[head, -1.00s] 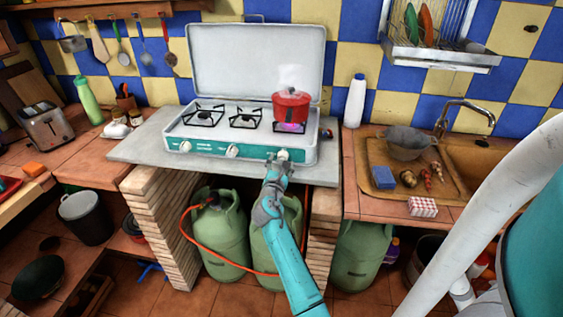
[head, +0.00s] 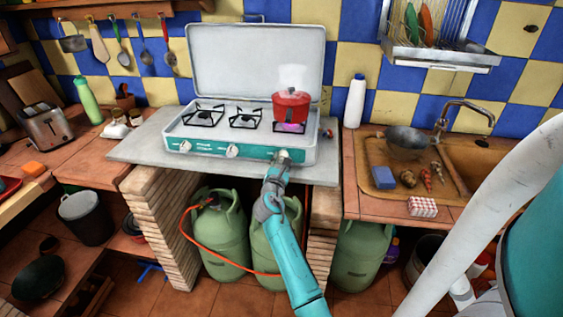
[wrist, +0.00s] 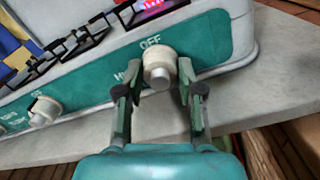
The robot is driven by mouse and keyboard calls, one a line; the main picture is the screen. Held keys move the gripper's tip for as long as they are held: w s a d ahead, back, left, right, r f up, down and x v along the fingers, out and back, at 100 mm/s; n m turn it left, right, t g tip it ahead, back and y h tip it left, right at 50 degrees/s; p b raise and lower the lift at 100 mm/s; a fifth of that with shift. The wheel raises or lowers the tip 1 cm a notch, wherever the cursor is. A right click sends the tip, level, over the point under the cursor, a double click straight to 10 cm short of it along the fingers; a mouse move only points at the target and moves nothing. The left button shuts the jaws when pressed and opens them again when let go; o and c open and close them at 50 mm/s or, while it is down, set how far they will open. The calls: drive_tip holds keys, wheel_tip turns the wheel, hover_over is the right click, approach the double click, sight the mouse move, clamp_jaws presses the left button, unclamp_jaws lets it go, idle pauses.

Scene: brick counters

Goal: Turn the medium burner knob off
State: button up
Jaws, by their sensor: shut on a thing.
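The white stove (head: 200,134) has a teal front panel with a left knob (head: 185,147), a middle knob (head: 232,151) and a right knob. My gripper (head: 281,160) is at the right knob. In the wrist view the right knob (wrist: 159,67) is cream coloured and sits between the two fingers of my gripper (wrist: 160,88), which are shut on it. The word OFF shows just above that knob. A second knob (wrist: 44,110) is at the left there. A purple-pink flame (head: 291,127) glows under the red pot (head: 291,103) on the right burner.
A grey slab counter (head: 150,145) bears the stove. A sink (head: 470,165) is to the right. Green gas bottles (head: 221,240) with an orange hose stand below. A white bottle (head: 356,103) stands right of the stove.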

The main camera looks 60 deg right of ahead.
drive_tip(key=shift+m, duration=0.4)
drive_tip(key=m, duration=0.3)
drive_tip(key=shift+m, duration=0.4)
drive_tip(key=m, duration=0.4)
drive_tip(key=shift+m, duration=0.3)
drive_tip(key=m, duration=1.9)
drive_tip(key=shift+m, duration=1.8)
drive_tip(key=shift+f, duration=0.1)
